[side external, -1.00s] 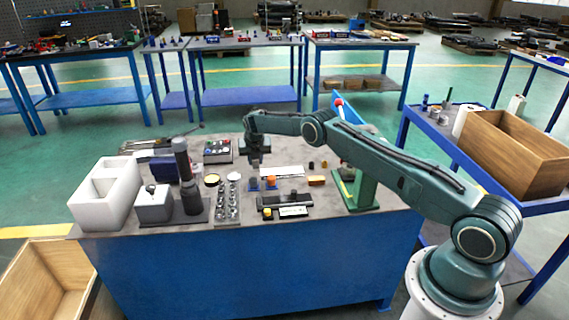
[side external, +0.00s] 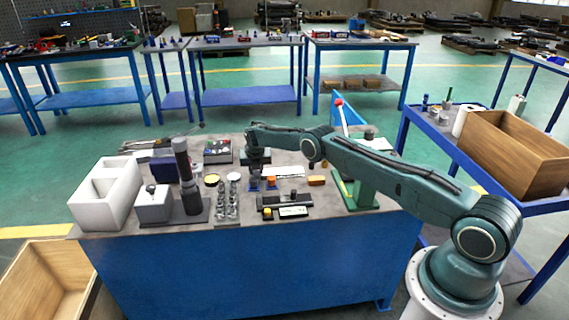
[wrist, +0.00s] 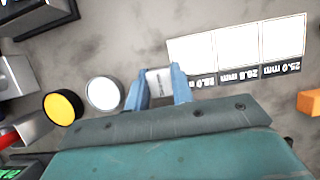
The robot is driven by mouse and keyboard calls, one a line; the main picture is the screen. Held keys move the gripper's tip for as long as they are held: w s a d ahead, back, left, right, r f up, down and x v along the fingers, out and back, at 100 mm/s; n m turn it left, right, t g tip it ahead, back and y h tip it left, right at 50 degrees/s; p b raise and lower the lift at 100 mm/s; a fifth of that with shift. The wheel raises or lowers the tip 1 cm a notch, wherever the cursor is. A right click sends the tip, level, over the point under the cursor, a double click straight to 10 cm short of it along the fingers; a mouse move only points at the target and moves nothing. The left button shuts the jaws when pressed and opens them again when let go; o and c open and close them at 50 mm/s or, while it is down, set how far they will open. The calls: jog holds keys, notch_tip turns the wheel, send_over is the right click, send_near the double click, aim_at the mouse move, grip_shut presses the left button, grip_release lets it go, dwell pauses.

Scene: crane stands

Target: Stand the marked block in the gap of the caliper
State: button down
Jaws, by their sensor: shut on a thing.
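My gripper (wrist: 158,88) is shut on a small pale grey block (wrist: 158,80), the marked block, with faint marks on its upper face. The block is between the two blue fingers in the wrist view. In the side view my gripper (side external: 255,174) is low over the middle of the table, and the block is too small to make out there. The caliper appears to be the black tool (side external: 272,203) with a pale display, lying at the table's front middle. Its gap cannot be made out. My gripper is behind it, a little to the left.
A white card (wrist: 235,48) with printed mm sizes lies beside the fingers. A yellow disc (wrist: 62,107) and a white disc (wrist: 103,93) stand on the other side. A dark upright column (side external: 183,165) and a white box (side external: 105,195) are at the left, a green press (side external: 365,188) at the right.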

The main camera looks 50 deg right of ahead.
jog(key=shift+f, duration=0.1)
jog(key=c, duration=1.2)
grip_release()
jog(key=shift+r, duration=0.25)
jog(key=shift+s+a+r, duration=0.15)
jog(key=shift+a+r, duration=0.05)
jog(key=shift+r, duration=0.4)
jog(key=v, duration=1)
jog(key=shift+r, duration=0.2)
jog(key=shift+s, duration=0.1)
